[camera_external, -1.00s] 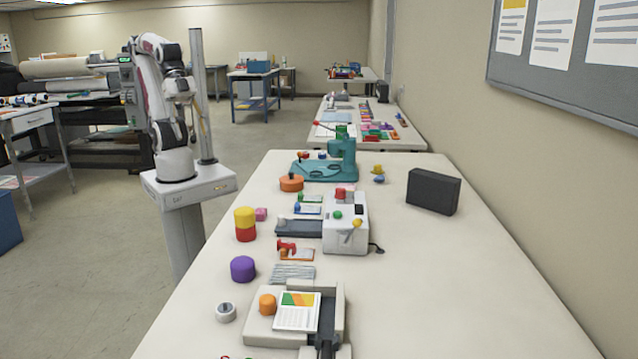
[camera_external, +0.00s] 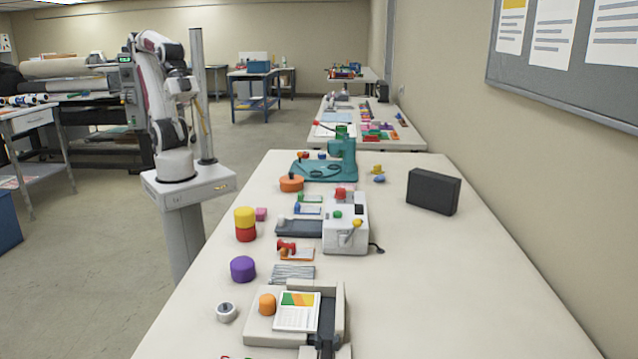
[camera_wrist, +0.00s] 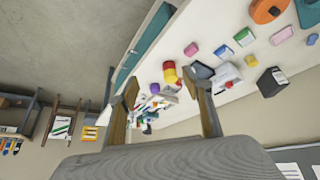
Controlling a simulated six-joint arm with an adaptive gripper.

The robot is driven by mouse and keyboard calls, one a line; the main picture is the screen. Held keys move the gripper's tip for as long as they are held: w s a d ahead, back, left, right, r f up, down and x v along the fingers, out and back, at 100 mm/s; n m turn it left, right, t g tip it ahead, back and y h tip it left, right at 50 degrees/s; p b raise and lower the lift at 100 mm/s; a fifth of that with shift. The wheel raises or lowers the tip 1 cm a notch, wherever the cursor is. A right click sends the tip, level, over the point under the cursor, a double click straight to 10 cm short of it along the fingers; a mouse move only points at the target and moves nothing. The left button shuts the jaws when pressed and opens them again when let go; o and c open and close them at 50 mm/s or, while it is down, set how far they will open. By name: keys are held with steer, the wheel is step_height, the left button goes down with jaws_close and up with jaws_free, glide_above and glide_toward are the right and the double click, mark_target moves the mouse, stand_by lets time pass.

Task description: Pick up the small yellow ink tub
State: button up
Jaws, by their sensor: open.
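A yellow tub (camera_external: 245,214) sits on a red tub (camera_external: 246,235) near the left edge of the long white table. The same yellow tub (camera_wrist: 168,65) and red tub (camera_wrist: 171,77) show in the wrist view, beyond my fingertips. My gripper (camera_wrist: 167,92) is open and empty, its two fingers wide apart. It is well away from the stack. In the external view my arm is folded up at the far left of the table, and the fingers are too small to make out.
A purple tub (camera_external: 243,268) and a pink block (camera_external: 261,214) stand near the stack. A white machine (camera_external: 345,235) and a teal press (camera_external: 342,160) stand to its right and behind. The table's right side is mostly clear beyond a black box (camera_external: 433,191).

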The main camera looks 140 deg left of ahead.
steer(key=w+a+f+n+t+y, duration=0.15)
steer(key=w+a, duration=0.25)
steer(key=w, duration=0.5)
steer(key=w+a+n+t, duration=0.15)
steer(key=w+a, duration=0.25)
steer(key=w, duration=0.5)
steer(key=w+a+f+n+t+y, duration=0.15)
steer(key=w+a, duration=0.25)
steer(key=w, duration=0.5)
steer(key=w+a+f+n+g+y, duration=0.1)
steer(key=a+f, duration=0.3)
steer(key=a, duration=0.4)
steer(key=w+a+f+n+g+y, duration=0.1)
steer(key=a+f+n+y, duration=0.2)
steer(key=a, duration=0.6)
steer(key=w+a+f+n+g+y, duration=0.1)
steer(key=a+f+n+y, duration=0.1)
steer(key=a+f, duration=0.4)
steer(key=a+y, duration=0.1)
steer(key=a, duration=0.1)
steer(key=shift+a+f+y, duration=0.3)
steer(key=shift+y, duration=0.1)
steer(key=shift+f+n, duration=0.1)
steer(key=shift+n, duration=0.15)
steer(key=shift+f, duration=1.65)
